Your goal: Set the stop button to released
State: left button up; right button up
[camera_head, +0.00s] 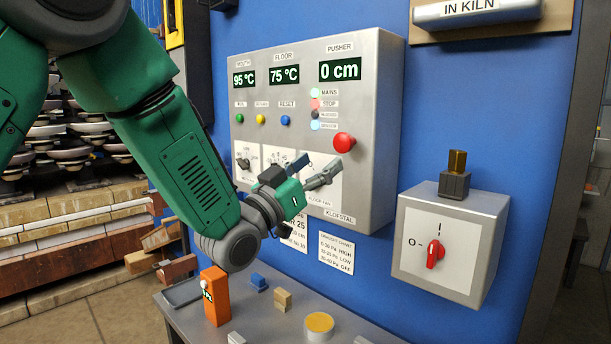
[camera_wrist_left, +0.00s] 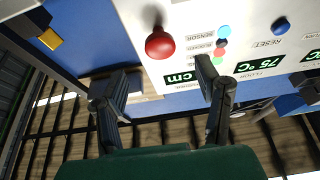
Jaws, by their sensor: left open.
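The stop button is a red mushroom knob (camera_head: 344,142) on the right side of the grey control panel (camera_head: 375,75). It also shows in the left wrist view as a red knob (camera_wrist_left: 160,43), just beyond the fingertips. I cannot tell from its look whether it is pressed in. The light beside the STOP label (camera_head: 315,104) glows red. My left gripper (camera_head: 321,170) is open and empty, below and slightly left of the button in the head view. In the left wrist view its fingers (camera_wrist_left: 155,82) are spread apart, with the button between their lines and clear of them.
A grey switch box (camera_head: 490,215) with a red rotary handle (camera_head: 435,254) hangs to the right. Panel knobs sit close behind my left gripper. Below, a table (camera_head: 270,322) carries an orange block (camera_head: 215,296) and small items. Blue wall between panel and switch box is clear.

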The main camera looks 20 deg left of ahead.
pick_arm(q)
jog(key=v, duration=0.4)
jog(key=shift+a+f, duration=0.1)
jog(key=shift+a, duration=0.05)
jog(key=shift+f, duration=0.1)
